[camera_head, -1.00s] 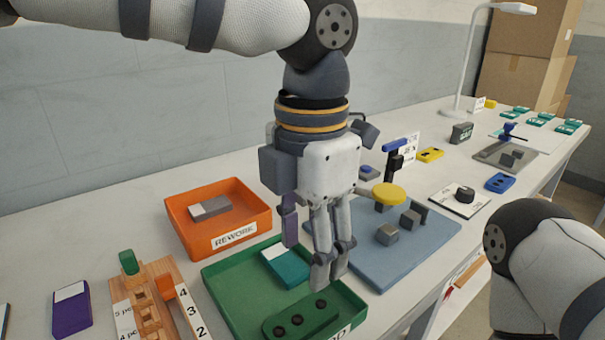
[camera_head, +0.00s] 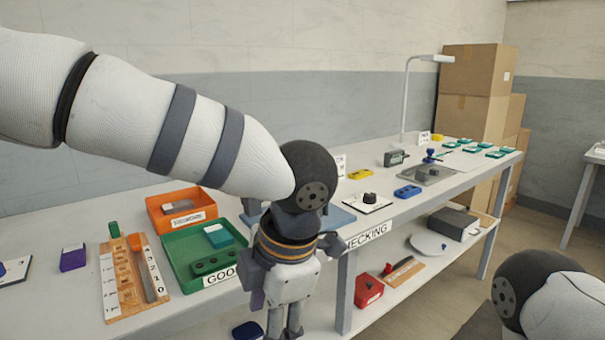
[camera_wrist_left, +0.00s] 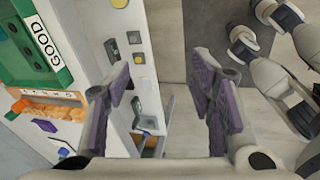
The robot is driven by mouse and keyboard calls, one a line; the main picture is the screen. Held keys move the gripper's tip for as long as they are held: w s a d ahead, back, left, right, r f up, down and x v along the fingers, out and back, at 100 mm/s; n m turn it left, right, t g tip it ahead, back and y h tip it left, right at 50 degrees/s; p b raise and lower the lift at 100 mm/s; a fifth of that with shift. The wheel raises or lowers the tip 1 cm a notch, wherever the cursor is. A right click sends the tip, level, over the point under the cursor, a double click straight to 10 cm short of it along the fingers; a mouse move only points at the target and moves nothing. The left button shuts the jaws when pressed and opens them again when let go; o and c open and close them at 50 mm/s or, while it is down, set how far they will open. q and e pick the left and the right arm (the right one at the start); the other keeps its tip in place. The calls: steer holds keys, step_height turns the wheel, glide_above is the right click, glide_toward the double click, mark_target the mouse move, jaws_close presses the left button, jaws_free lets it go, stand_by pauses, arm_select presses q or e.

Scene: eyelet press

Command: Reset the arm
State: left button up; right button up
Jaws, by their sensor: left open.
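My left arm comes in from the left in the head view and bends down at the elbow. My left gripper (camera_head: 284,331) hangs low in front of the table's front edge, its tips cut by the bottom of the picture. In the left wrist view the left gripper (camera_wrist_left: 160,80) is open, with purple pads wide apart and nothing between them. Only a rounded part of my right arm shows at the lower right of the head view. The right gripper is out of view.
A wooden rack (camera_head: 110,291) is at left. Under the CHECKING label (camera_head: 367,235) is a lower shelf (camera_head: 398,280).

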arm_select(q)
steer(key=w+a+f+m+t+y, duration=0.1)
steer(key=a+f+m, duration=0.5)
steer(key=f, duration=0.4)
steer(key=a+f+m+t+y, duration=0.15)
steer(key=a+f+m, duration=0.25)
steer(key=a+f, duration=0.5)
steer(key=s+a+f+m+g+h, duration=0.1)
steer(key=s+f+m+g+h, duration=0.1)
steer(key=s+f+m, duration=0.6)
steer(key=s+a+f+m+g+h, duration=0.15)
steer(key=s+f, duration=0.25)
steer(key=s, duration=0.8)
steer(key=s+a+m+g+h, duration=0.1)
steer(key=s+m, duration=0.3)
steer(key=s, duration=0.6)
steer(key=shift+s+a+r+g+h, duration=0.2)
steer(key=shift+s+g+h, duration=0.1)
steer(key=shift+g, duration=0.6)
steer(key=shift+w+f, duration=0.1)
